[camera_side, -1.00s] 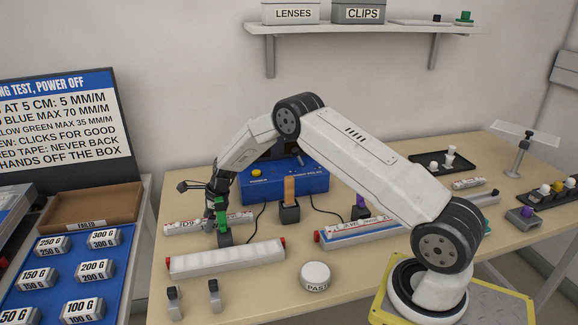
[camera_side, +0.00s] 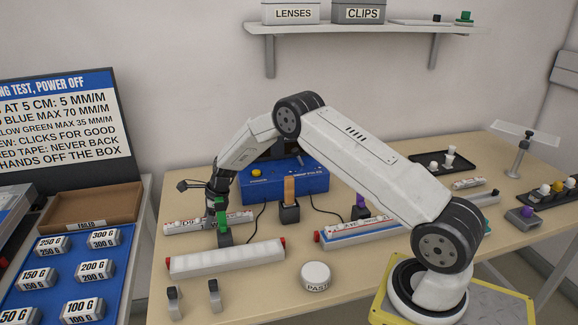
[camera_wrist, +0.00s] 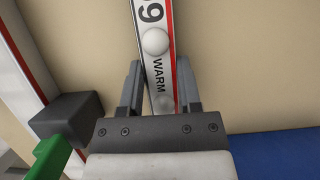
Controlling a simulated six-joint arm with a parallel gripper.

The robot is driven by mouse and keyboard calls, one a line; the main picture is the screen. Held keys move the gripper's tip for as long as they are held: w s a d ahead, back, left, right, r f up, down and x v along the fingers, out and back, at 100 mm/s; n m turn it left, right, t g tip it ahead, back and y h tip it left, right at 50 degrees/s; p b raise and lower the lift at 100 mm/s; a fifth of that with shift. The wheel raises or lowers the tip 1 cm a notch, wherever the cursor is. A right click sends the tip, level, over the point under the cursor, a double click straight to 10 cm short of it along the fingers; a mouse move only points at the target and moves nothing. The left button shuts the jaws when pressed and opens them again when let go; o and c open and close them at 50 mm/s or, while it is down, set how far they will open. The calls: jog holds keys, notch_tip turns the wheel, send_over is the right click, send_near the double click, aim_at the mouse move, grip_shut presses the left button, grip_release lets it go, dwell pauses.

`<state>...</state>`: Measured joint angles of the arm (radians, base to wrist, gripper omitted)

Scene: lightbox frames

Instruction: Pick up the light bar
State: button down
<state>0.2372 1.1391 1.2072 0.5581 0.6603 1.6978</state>
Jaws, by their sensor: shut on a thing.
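The light bar (camera_side: 182,224) is a slim white strip with dark lettering and red marks, lying near the back left of the table. In the wrist view the light bar (camera_wrist: 154,15) carries the word WARM, a number and round white domes. My gripper (camera_wrist: 158,75) has one dark finger on each side of the bar and is shut on it near the WARM end. In the side view my gripper comes down over the bar, and its fingertips are partly hidden behind a green clip (camera_side: 221,213). I cannot tell whether the bar is clear of the table.
A long white bar with red ends (camera_side: 228,259) lies in front of the clip. A blue power box (camera_side: 290,184) stands behind to the right, with cables on the table. A black holder (camera_side: 289,213) and a round PAST tin (camera_side: 315,275) stand to the right.

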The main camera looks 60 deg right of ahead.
aim_at(209, 232)
notch_tip(209, 232, up, 10)
jog(key=shift+f, duration=0.1)
dwell(0.4)
dwell(0.6)
jog(key=s+a+r+n+g, duration=0.3)
jog(key=s+r+n+g, duration=0.35)
jog(key=n, duration=0.95)
jog(key=s+d+r+n+g+h, duration=0.1)
jog(key=s+n+h, duration=0.2)
jog(key=s+n, duration=0.7)
jog(key=shift+d+n, duration=0.25)
jog(key=shift+n, duration=0.25)
jog(key=shift+r, duration=0.1)
